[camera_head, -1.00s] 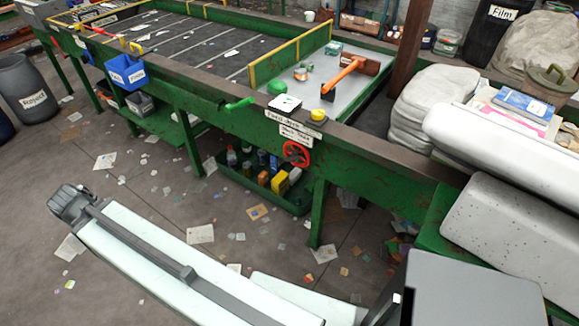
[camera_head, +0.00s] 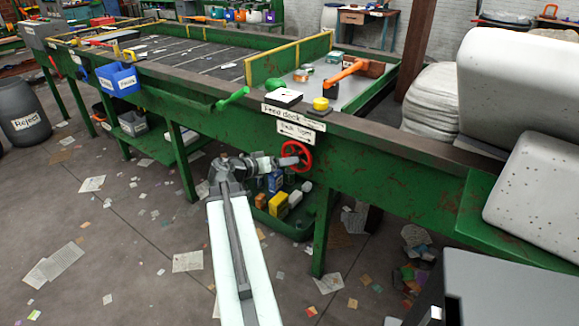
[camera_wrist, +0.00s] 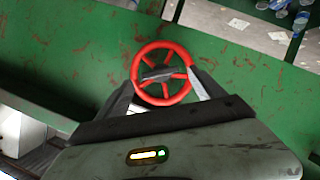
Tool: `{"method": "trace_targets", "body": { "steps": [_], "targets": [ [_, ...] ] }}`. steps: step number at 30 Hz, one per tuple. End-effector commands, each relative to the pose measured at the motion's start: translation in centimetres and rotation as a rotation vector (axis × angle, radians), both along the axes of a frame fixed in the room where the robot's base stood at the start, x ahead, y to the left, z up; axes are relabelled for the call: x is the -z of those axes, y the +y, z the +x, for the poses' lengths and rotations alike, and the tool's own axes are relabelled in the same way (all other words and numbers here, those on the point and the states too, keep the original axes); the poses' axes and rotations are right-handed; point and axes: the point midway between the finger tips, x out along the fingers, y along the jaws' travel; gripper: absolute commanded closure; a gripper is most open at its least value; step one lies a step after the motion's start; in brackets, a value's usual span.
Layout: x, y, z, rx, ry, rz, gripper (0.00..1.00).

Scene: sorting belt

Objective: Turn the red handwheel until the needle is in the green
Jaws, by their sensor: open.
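The red handwheel (camera_wrist: 163,73) sits on the green side of the sorting belt, with several red spokes and a grey bar at its hub. In the head view the handwheel (camera_head: 306,161) is below the white label plates, with my wrist reaching it from the left. My gripper (camera_wrist: 161,81) is open, with one finger on each side of the wheel's lower half. I cannot tell whether the fingers touch the rim. No needle or green zone can be made out in either view.
A green handle (camera_head: 232,98), a yellow knob (camera_head: 321,104) and a white square box (camera_head: 284,97) sit along the deck edge above. A green tray (camera_head: 290,227) with bottles and boxes stands below the wheel. Papers litter the floor.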

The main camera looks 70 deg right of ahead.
Motion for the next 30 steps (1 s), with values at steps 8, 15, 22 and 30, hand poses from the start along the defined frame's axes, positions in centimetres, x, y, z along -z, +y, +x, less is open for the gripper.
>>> {"method": "trace_targets", "body": {
  "steps": [8, 15, 22, 30],
  "targets": [
    [1.4, -3.1, -1.5, 0.001, 0.000, 0.001, 0.22],
    [1.3, -3.2, -1.6, 0.000, -0.001, 0.001, 0.22],
    [1.3, -3.2, -1.6, 0.000, -0.001, 0.001, 0.77],
    [1.4, -3.3, -1.6, 0.000, 0.020, 0.007, 0.84]
  ]
}}
